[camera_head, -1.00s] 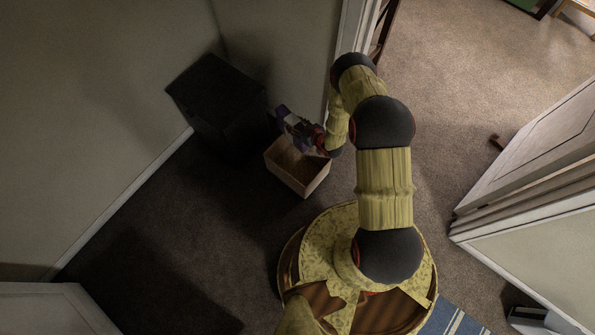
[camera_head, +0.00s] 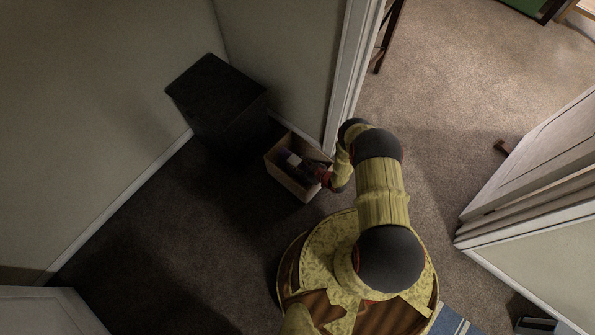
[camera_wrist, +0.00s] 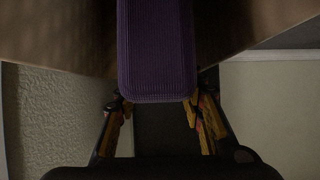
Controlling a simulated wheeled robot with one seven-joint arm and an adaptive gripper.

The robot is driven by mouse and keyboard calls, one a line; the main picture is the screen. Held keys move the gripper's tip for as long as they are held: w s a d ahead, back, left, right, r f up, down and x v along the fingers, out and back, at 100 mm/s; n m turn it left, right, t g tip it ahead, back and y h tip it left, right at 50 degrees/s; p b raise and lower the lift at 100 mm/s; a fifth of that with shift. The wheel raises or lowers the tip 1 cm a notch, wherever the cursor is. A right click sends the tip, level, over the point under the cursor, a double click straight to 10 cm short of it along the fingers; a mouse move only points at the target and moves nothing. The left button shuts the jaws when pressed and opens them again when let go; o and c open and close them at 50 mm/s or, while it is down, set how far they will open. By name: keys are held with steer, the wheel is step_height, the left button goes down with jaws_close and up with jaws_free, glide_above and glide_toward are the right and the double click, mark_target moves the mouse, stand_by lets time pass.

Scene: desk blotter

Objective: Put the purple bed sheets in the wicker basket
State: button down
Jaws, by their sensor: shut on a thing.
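The wicker basket (camera_head: 282,180) is a light tan, open-topped box on the floor, left of my base in the head view. The purple bed sheets (camera_wrist: 157,50) are a folded, ribbed bundle at the top middle of the wrist view. In the head view they show as a small dark purple patch (camera_head: 283,158) within the basket's opening. My gripper (camera_wrist: 158,112) is shut on the sheets, with one finger on each side of their near end. In the head view my gripper (camera_head: 301,167) is low at the basket's opening. Whether the sheets touch the basket floor cannot be told.
A tall black bin or box (camera_head: 215,100) stands close behind and left of the basket, near the wall. A white door frame (camera_head: 350,75) is just right of the basket. Dark carpet (camera_head: 175,230) lies clear to the left.

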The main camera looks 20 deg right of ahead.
steer(key=shift+w+f+b, duration=0.15)
steer(key=shift+f+b, duration=1.05)
steer(key=shift+f, duration=1.8)
steer(key=c, duration=1.1)
jaws_free()
steer(key=shift+f, duration=0.1)
steer(key=shift+c, duration=0.2)
steer(key=shift+r, duration=0.2)
steer(key=p+v, duration=0.4)
steer(key=v, duration=0.8)
steer(key=shift+f, duration=0.1)
